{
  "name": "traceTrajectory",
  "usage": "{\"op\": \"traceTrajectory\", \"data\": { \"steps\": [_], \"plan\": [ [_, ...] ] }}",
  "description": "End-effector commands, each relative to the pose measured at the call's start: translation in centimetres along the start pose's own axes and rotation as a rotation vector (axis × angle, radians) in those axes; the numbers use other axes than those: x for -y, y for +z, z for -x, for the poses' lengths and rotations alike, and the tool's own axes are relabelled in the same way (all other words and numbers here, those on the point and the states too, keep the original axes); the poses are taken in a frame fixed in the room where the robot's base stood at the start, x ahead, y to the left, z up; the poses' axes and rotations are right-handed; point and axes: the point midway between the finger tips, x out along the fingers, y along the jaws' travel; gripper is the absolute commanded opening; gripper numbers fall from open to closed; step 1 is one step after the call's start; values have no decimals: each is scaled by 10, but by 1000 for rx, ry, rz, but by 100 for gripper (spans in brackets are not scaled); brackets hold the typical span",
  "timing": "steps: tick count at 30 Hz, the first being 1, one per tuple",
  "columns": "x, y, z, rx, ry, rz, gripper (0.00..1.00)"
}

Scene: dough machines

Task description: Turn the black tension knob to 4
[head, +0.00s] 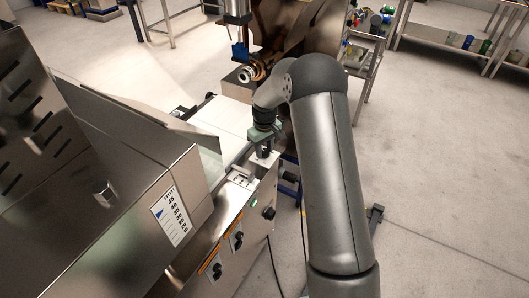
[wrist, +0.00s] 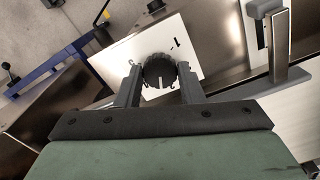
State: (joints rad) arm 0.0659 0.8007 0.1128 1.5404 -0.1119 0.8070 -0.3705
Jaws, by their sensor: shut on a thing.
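The black tension knob (wrist: 158,70) is round, with a pale pointer line on its face, toward the bottom of the wrist view. It sits on a white plate (wrist: 200,45) with a few dark marks too small to read for certain. My gripper (wrist: 160,80) has one finger on each side of the knob and is shut on it. In the head view my gripper (head: 265,150) points down at the near end of the belt machine. The knob is hidden or too small to make out there. The number the pointer faces cannot be read.
A steel machine body (head: 110,200) with a numbered scale (head: 171,215) fills the left. A bent metal handle (wrist: 286,50) stands right of the plate in the wrist view. A green button (head: 269,213) is on the front panel. Shelves (head: 455,45) stand behind; floor at right is clear.

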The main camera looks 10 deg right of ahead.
Motion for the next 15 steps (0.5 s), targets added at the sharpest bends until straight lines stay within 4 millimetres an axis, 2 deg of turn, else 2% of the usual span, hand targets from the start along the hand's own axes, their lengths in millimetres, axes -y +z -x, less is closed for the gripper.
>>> {"op": "traceTrajectory", "data": {
  "steps": [15],
  "plan": [
    [0, 0, -1, 0, 1, -456, 12]
  ]
}}
